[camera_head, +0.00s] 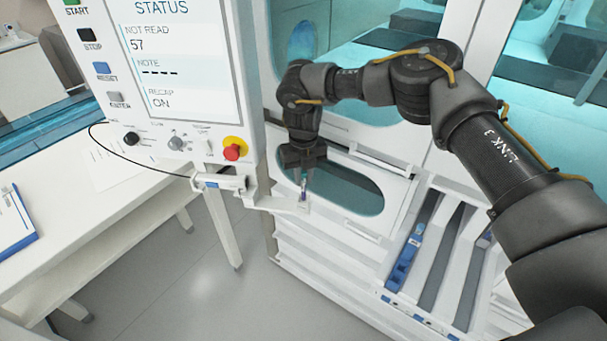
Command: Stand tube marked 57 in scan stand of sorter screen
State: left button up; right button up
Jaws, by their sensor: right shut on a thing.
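The sorter screen (160,55) at the upper left shows "NOT READ 57", a dashed note line and "RECAP ON". Below it, a white bracket arm reaches right to a small scan stand (304,208). My right gripper (302,176) points down above this stand and is shut on a small, slim tube (303,192). The tube looks about upright, its lower end at or just over the stand. I cannot tell whether it is seated, and its marking is too small to read. My left gripper is out of view.
A red stop knob (233,150) sits on the panel above. A rack of lanes (436,245) with a blue-ended item stands at the right. A white desk (100,220) is at the left; open floor lies between.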

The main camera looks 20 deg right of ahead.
jog(key=shift+f, duration=0.3)
jog(key=shift+f+b, duration=0.35)
jog(key=shift+f, duration=0.05)
dwell(0.4)
jog(key=o, duration=0.8)
notch_tip(320, 180, up, 9)
jog(key=b, duration=0.3)
jog(key=shift+r, duration=0.95)
jog(key=shift+s+f, duration=0.1)
